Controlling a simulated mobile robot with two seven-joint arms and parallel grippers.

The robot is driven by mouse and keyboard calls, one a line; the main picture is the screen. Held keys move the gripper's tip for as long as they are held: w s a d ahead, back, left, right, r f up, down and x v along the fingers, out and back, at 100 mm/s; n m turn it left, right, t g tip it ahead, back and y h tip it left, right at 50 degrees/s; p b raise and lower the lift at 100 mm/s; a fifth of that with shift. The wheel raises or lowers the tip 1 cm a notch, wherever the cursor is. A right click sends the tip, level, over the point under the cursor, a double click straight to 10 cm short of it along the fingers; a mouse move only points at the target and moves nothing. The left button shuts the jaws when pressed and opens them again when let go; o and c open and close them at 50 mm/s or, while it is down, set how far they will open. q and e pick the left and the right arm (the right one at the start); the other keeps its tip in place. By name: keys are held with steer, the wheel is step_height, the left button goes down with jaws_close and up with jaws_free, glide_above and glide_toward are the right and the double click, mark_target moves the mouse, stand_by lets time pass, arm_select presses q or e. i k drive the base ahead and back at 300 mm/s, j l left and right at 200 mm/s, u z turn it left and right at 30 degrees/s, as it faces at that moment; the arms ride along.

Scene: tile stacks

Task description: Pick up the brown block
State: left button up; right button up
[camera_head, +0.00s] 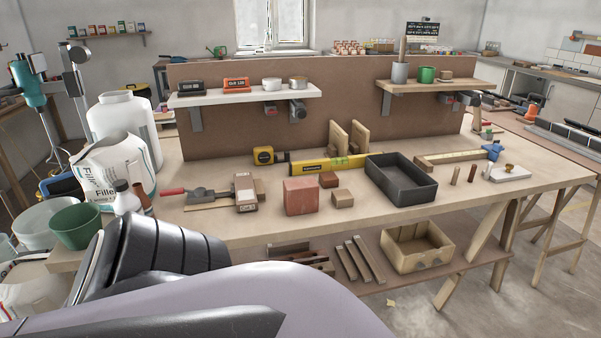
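On the workbench (270,226), a small tan-brown block (342,198) lies just right of a larger reddish block (300,196). A darker brown block (328,179) sits behind them, in front of the yellow level. I cannot tell for sure which one is the task's brown block. All three rest on the tabletop with nothing holding them. Large dark and pale parts of my own arm fill the lower left foreground. Neither of my grippers shows in the head view.
A black tray (402,192) stands right of the blocks. A yellow level (325,164) lies behind them. A trowel (200,194) and a boxed item (246,192) lie to the left. A filler bag (112,167) and a green bucket (76,226) crowd the left end.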

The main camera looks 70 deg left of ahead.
mark_target(329, 179)
steer(key=u, duration=1.95)
steer(key=i+z, duration=0.05)
